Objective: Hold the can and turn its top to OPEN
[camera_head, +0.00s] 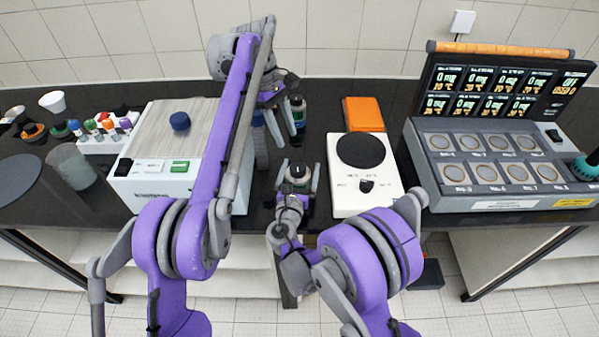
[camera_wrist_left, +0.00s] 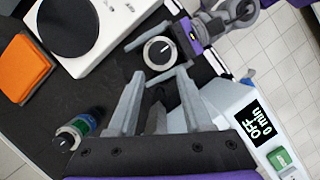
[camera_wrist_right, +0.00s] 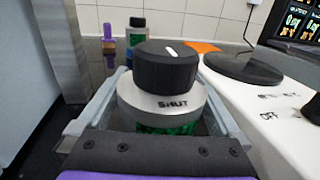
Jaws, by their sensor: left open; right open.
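The can has a black knob top (camera_wrist_right: 167,68) with a white line, a silver collar marked SHUT and a green body (camera_wrist_right: 165,129). It stands upright on the dark bench, and shows in the head view (camera_head: 298,172) and left wrist view (camera_wrist_left: 159,51). The white line lies toward the knob's far side; SHUT faces the right wrist camera. No OPEN mark is readable. My right gripper (camera_head: 300,178) is open, with its fingers on both sides of the can; contact cannot be told. My left gripper (camera_wrist_left: 160,78) is open and empty, above the bench behind the can.
A similar dark bottle (camera_wrist_left: 78,128) with a green and blue label stands behind the can. The white hotplate (camera_head: 349,195) is close on the right, with an orange block (camera_head: 363,114) behind it. A white machine (camera_head: 160,186) stands left. The bench front edge is close.

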